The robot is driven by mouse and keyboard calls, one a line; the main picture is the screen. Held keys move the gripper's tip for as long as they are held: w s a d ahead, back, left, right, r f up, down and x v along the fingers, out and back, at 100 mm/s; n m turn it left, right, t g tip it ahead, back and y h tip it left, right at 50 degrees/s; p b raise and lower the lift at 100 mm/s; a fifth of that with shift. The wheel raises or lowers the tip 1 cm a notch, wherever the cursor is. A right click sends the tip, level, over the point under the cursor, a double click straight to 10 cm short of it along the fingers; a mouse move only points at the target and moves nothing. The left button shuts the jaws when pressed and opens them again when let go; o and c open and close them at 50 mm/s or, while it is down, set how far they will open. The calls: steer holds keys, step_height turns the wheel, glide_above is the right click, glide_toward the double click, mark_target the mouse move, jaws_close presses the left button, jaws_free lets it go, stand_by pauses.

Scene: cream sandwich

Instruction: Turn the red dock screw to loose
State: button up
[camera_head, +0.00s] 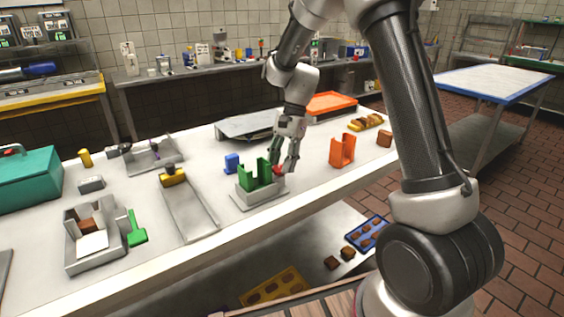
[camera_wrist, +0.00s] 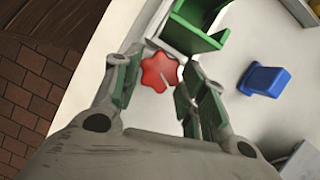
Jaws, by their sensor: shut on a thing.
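The red dock screw (camera_wrist: 158,72) is a star-shaped red knob between my fingers in the wrist view. A small part of the red dock screw (camera_head: 279,170) also shows in the head view, beside the green dock (camera_head: 247,181). My gripper (camera_wrist: 160,80) is shut on the red screw, with one green-padded finger on each side of it. In the head view my gripper (camera_head: 284,164) points down at the right side of the dock. The green dock stands upright on a pale grey base (camera_head: 262,197). The screw's thread is hidden.
A blue block (camera_head: 232,163) stands just behind the dock; it also shows in the wrist view (camera_wrist: 264,80). An orange holder (camera_head: 342,152) stands to the right. A grey tray (camera_head: 190,210) with a yellow piece lies left. The white counter (camera_head: 305,188) between dock and orange holder is clear.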

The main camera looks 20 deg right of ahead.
steer(key=shift+w+n+h, duration=0.1)
steer(key=shift+n+h, duration=0.2)
steer(key=shift+n, duration=0.5)
steer(key=o, duration=1)
steer(key=shift+r, duration=0.15)
steer(key=v, duration=1.1)
steer(key=shift+w+d+r, duration=0.15)
steer(key=shift+w+r, duration=0.15)
steer(key=shift+w, duration=0.05)
